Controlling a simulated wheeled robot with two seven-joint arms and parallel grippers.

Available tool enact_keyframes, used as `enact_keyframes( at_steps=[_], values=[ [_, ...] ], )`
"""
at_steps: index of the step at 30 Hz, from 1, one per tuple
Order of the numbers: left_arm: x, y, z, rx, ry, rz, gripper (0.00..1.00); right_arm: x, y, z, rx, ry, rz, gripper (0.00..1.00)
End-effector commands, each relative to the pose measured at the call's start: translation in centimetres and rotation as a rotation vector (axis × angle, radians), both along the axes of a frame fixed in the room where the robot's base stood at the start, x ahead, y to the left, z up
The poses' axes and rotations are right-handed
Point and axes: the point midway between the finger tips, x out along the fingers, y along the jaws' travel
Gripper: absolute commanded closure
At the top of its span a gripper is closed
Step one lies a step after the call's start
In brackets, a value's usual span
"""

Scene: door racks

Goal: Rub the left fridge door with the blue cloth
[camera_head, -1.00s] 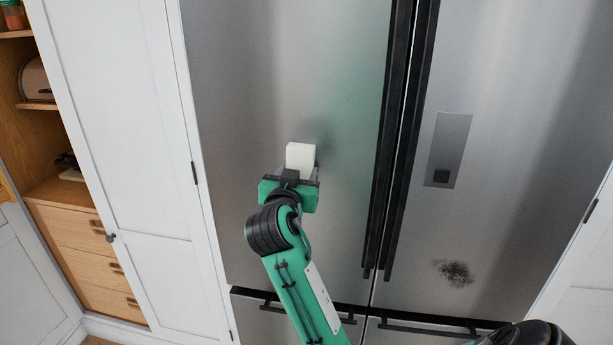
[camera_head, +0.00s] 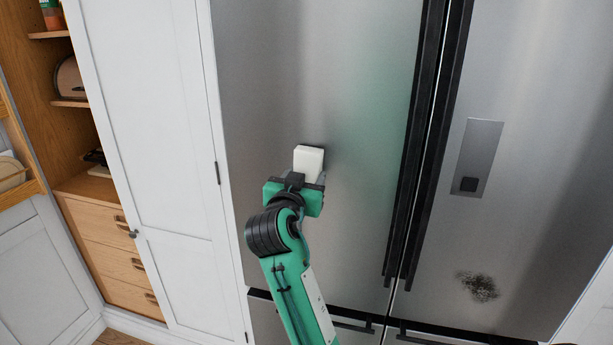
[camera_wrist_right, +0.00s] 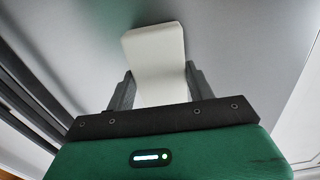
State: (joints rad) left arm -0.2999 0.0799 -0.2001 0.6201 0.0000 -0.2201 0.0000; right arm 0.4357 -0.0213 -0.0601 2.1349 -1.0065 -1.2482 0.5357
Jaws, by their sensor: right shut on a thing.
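The left fridge door (camera_head: 330,70) is a brushed steel panel with a tall black handle on its right edge. No mark shows on its visible part. My right gripper (camera_head: 295,180) is in front of this door, shut on a white block (camera_head: 309,159). In the right wrist view the block (camera_wrist_right: 158,62) stands out between the two fingers, towards a grey surface. A shadow lies beside it; I cannot tell whether it touches the door. No blue cloth shows. My left gripper is not in view.
The right fridge door (camera_head: 530,150) has a dispenser panel (camera_head: 477,158) and a dark smudge (camera_head: 478,286) low down. Black drawer handles run below the doors. A white cabinet door (camera_head: 145,120) and wooden shelves (camera_head: 75,130) stand at left.

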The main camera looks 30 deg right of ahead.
Motion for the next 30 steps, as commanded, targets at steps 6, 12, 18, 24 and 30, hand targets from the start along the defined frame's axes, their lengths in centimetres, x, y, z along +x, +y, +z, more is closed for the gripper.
enact_keyframes(
  at_steps=[6, 12, 18, 24, 30],
  values=[
    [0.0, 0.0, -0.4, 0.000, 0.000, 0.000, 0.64, -1.5, 1.8, -0.1, 0.003, 0.000, 0.002, 0.64],
    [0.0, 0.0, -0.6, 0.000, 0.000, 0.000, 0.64, -2.7, 3.2, -0.1, 0.002, 0.000, 0.001, 0.64],
    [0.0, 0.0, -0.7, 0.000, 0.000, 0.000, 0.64, -3.1, 3.6, 0.0, 0.000, 0.000, 0.000, 0.64],
    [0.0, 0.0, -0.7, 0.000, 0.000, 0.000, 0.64, -3.1, 3.6, 0.0, 0.000, 0.000, 0.000, 0.64],
    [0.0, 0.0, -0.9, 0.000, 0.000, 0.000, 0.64, -3.6, 4.3, -0.1, 0.002, 0.000, 0.002, 0.64]
  ],
)
